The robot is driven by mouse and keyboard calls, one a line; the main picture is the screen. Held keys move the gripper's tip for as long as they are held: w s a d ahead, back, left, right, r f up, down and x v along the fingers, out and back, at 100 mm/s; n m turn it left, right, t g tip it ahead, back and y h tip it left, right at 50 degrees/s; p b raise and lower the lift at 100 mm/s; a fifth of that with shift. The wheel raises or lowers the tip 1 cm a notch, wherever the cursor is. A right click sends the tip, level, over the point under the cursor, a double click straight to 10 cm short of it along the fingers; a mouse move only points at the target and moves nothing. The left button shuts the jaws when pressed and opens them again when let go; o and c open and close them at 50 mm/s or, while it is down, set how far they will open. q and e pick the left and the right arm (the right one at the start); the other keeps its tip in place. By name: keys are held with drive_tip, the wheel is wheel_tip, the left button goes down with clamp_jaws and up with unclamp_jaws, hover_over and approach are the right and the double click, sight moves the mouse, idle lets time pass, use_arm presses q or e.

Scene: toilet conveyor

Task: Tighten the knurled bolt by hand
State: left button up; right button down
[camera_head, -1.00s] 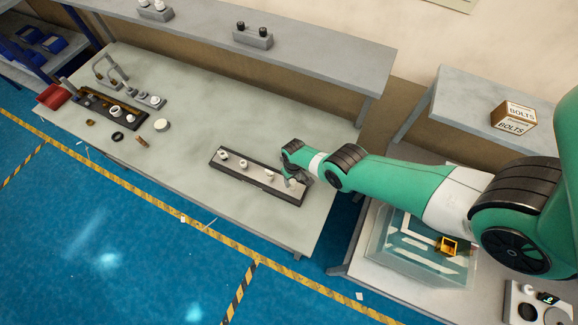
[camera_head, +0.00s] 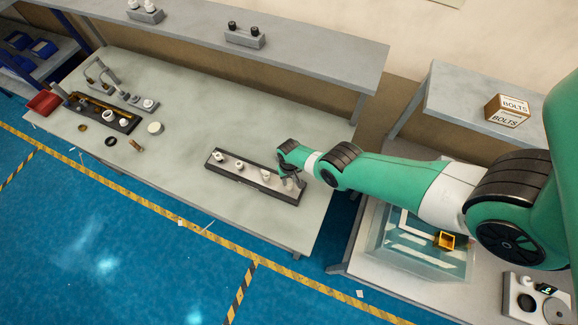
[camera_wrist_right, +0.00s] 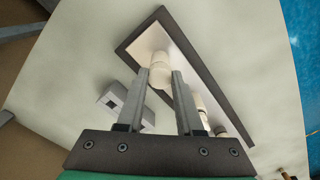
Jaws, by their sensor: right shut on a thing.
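A long dark-rimmed tray (camera_head: 228,172) with a pale inside lies on the grey bench, holding several white parts in a row. My right gripper (camera_head: 290,183) reaches down over the tray's right end. In the right wrist view, the fingers of my right gripper (camera_wrist_right: 160,76) stand on either side of a white cylindrical piece (camera_wrist_right: 160,66) and are shut on it. This looks like the bolt, but its knurling cannot be made out. A white part (camera_head: 265,174) stands just left of the gripper. My left gripper is not in view.
A grey block (camera_wrist_right: 112,98) with a dark square hole shows beside the left finger. At the bench's far left are a second dark tray (camera_head: 85,105), a red bin (camera_head: 43,103) and loose rings. The bench middle is clear. A raised shelf (camera_head: 310,55) runs behind.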

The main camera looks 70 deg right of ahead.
drive_tip(key=shift+m, duration=1.1)
drive_tip(key=m, duration=0.4)
drive_tip(key=shift+m, duration=0.5)
drive_tip(key=m, duration=0.3)
drive_tip(key=shift+m, duration=1.1)
